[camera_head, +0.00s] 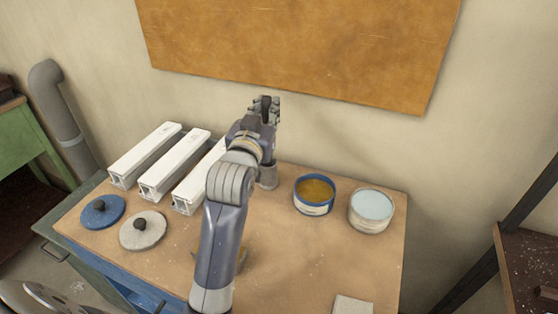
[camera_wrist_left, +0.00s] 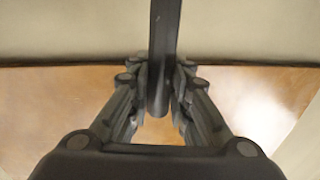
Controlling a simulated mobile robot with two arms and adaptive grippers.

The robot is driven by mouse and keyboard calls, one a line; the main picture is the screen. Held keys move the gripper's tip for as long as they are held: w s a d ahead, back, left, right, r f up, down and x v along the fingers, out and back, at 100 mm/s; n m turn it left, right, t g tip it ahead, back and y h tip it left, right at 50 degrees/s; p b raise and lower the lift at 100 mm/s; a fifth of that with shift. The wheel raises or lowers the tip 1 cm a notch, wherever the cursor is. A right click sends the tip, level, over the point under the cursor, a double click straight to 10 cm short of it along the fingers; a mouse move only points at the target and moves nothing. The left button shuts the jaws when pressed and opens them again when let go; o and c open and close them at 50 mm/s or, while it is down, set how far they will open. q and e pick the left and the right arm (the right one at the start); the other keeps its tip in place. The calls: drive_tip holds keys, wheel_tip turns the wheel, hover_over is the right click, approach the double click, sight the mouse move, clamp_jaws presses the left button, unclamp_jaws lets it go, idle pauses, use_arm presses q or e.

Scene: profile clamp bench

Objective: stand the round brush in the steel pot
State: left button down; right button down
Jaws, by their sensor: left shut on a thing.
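My left gripper (camera_head: 265,110) is raised above the back of the bench, in front of the wall. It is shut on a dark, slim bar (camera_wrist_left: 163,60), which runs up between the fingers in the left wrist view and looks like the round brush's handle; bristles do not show. A grey metal cylinder (camera_head: 268,177), which looks like the steel pot, stands upright on the bench below the gripper. My arm hides part of it, and its inside cannot be seen. The held bar is apart from the cylinder. My right gripper is not in view.
Three white profiles (camera_head: 146,155) lie at the back left, with a blue lid (camera_head: 115,213) and a grey lid (camera_head: 155,234) before them. A blue-rimmed tin (camera_head: 314,208) and a pale-blue-filled tin (camera_head: 370,226) stand right. The front right is mostly clear.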

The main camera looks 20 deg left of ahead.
use_arm(q)
drive_tip(key=f, duration=0.4)
drive_tip(key=shift+s+a, duration=0.1)
drive_tip(key=shift+s, duration=0.1)
wheel_tip(320, 180, down, 3)
drive_tip(key=shift+f, duration=0.45)
drive_tip(key=shift+f+b, duration=0.15)
drive_tip(key=shift+b, duration=0.15)
drive_tip(key=c, duration=1.5)
unclamp_jaws()
drive_tip(key=b+v, duration=0.1)
drive_tip(key=v, duration=1.1)
